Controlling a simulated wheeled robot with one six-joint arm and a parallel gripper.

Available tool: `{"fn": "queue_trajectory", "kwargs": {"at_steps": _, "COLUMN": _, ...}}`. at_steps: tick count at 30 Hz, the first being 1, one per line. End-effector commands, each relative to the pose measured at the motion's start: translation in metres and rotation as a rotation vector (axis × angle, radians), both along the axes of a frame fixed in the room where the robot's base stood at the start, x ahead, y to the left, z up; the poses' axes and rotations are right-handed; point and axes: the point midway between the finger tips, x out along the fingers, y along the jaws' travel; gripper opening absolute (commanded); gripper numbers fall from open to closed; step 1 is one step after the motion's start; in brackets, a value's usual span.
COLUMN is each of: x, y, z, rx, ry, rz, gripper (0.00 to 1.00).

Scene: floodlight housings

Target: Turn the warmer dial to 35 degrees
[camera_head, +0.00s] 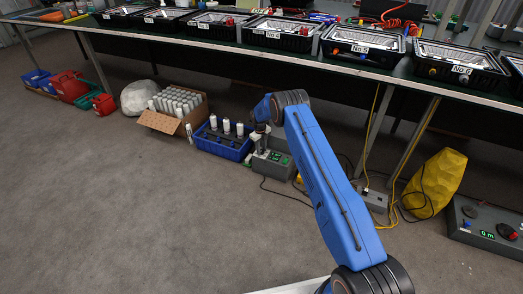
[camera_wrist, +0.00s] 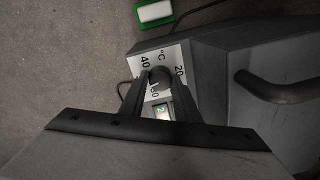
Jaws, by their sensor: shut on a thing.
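The warmer (camera_wrist: 215,60) is a grey box. Its round black dial (camera_wrist: 159,75) sits on a white scale plate marked °C, with 20 and 40 readable and another number partly hidden at the bottom. My gripper (camera_wrist: 160,82) has its two dark fingers on either side of the dial and is shut on it. The dial's pointer is too dark to read. A small lit green display (camera_wrist: 162,111) shows between the fingers, its figures partly hidden. In the head view the warmer (camera_head: 273,164) stands on the floor below my arm's end.
A dark curved handle (camera_wrist: 275,88) stands out on the warmer's right. A green and white object (camera_wrist: 154,12) lies on the floor beyond. In the head view a blue crate (camera_head: 222,146) with white canisters stands left of the warmer, and a workbench (camera_head: 215,45) runs behind. The front floor is clear.

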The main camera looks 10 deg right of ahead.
Motion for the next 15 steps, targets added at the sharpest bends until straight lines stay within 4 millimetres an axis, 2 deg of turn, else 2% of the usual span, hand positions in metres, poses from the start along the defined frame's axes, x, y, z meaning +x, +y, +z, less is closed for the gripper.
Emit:
{"fn": "queue_trajectory", "kwargs": {"at_steps": 6, "x": 0.0006, "y": 0.0004, "z": 0.0003, "rx": 0.000, "ry": -0.001, "rz": -0.117, "gripper": 0.06}}
{"fn": "queue_trajectory", "kwargs": {"at_steps": 15, "x": 0.0006, "y": 0.0004, "z": 0.0005, "rx": 0.000, "ry": -0.001, "rz": -0.188, "gripper": 0.06}}
